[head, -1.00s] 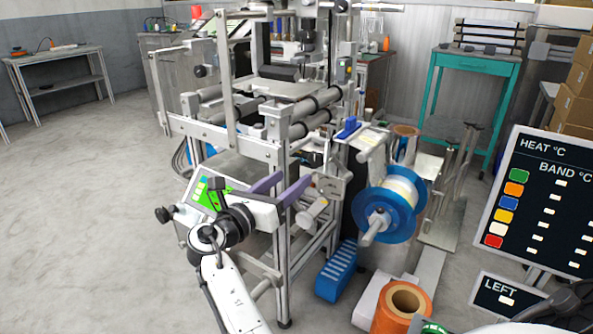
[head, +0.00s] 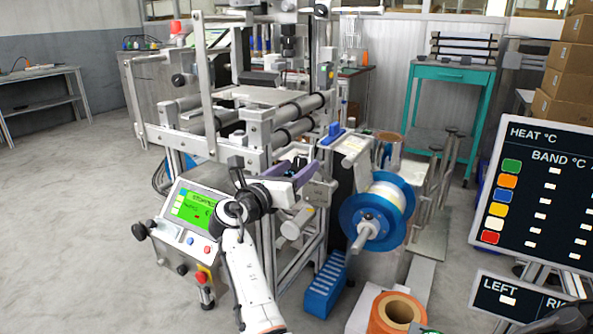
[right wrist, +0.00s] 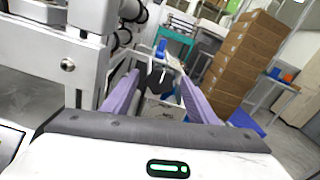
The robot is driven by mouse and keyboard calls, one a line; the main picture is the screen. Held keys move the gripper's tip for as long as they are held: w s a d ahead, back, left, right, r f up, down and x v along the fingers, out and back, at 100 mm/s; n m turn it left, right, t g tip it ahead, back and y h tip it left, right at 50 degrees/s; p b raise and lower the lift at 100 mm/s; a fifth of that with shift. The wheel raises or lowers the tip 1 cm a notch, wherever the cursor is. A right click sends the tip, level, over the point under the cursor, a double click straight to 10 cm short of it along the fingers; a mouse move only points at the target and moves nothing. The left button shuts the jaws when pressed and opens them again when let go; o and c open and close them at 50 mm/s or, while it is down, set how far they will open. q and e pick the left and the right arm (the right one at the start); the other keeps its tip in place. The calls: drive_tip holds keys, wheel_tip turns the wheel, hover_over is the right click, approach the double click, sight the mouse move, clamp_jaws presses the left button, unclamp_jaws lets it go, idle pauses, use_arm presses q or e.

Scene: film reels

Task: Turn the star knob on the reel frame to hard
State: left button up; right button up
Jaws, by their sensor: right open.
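My right gripper (head: 288,168) has long purple fingers and is at the front of the reel frame (head: 262,158), just below its upper rail. It is open. In the right wrist view the purple fingers (right wrist: 160,76) point forward, with a dark star-shaped knob (right wrist: 157,84) showing in the gap between them, beyond or near the tips. I cannot tell whether either finger touches it. A pale label plate (right wrist: 165,110) lies below the knob; its lettering is too small to read. In the head view the knob is mostly hidden by the fingers. My left gripper is not in view.
A control box with a green screen (head: 193,208) is left of my right arm. A blue reel (head: 377,213) on a spindle stands to the right. A blue slotted block (head: 325,286) and an orange roll (head: 397,312) are on the floor side. Floor at left is clear.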

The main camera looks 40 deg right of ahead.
drive_tip(key=c, duration=1.1)
drive_tip(key=shift+o, duration=0.2)
drive_tip(key=shift+r+m+p, duration=0.2)
drive_tip(key=shift+m+p, duration=0.1)
drive_tip(key=shift+p, duration=0.25)
drive_tip(key=shift+m+p, duration=0.85)
drive_tip(key=shift+m, duration=0.05)
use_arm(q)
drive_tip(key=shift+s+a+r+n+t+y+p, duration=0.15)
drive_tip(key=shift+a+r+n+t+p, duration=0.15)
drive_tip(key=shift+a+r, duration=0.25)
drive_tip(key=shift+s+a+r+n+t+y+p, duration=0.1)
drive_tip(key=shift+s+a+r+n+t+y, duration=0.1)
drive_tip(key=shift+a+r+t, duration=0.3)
use_arm(e)
drive_tip(key=m, duration=0.3)
drive_tip(key=shift+f, duration=0.2)
drive_tip(key=o, duration=1.1)
drive_tip(key=shift+c, duration=0.2)
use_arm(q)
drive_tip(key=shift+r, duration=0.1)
use_arm(e)
drive_tip(key=shift+a, duration=0.1)
